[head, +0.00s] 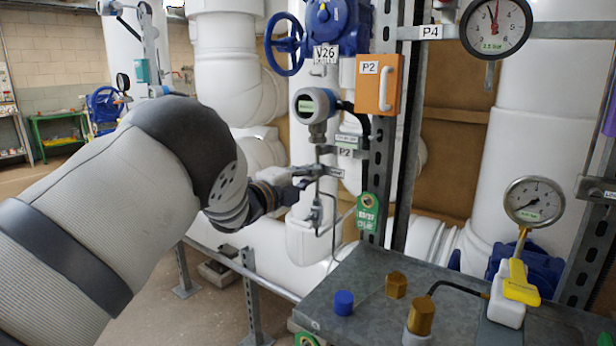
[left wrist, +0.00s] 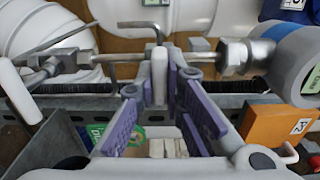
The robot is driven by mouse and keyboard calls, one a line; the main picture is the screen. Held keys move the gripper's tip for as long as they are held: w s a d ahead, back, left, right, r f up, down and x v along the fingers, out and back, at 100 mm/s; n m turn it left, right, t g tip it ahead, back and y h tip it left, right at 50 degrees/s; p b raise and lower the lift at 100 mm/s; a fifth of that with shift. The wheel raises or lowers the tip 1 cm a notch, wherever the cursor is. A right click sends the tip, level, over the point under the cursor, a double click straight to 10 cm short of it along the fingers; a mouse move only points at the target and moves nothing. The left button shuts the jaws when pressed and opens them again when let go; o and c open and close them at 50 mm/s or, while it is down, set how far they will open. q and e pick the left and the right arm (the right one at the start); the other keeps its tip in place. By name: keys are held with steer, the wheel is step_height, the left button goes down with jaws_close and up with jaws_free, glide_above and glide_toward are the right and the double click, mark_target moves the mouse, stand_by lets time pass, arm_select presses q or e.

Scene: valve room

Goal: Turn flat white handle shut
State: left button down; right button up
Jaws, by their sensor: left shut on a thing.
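The flat white handle (left wrist: 158,78) shows in the left wrist view as a pale upright bar in front of a small metal valve with pipe fittings. My left gripper (left wrist: 160,92) has its purple-padded fingers closed on both sides of this bar. In the head view my left arm reaches in from the left and my left gripper (head: 299,178) is at the thin pipework under the round P2 transmitter. The handle cannot be made out clearly in the head view, where the gripper covers it. My right gripper is in neither view.
The blue-grey transmitter (head: 315,104) sits just above my gripper, with the orange P2 box (head: 377,84) to its right. A steel upright (head: 384,130) stands close by. A grey bench (head: 370,290) carries blue and brass caps and a yellow-handled gauge valve.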

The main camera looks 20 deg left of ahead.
arm_select(q)
steer(key=c, duration=1.7)
jaws_free()
steer(key=v, duration=1.2)
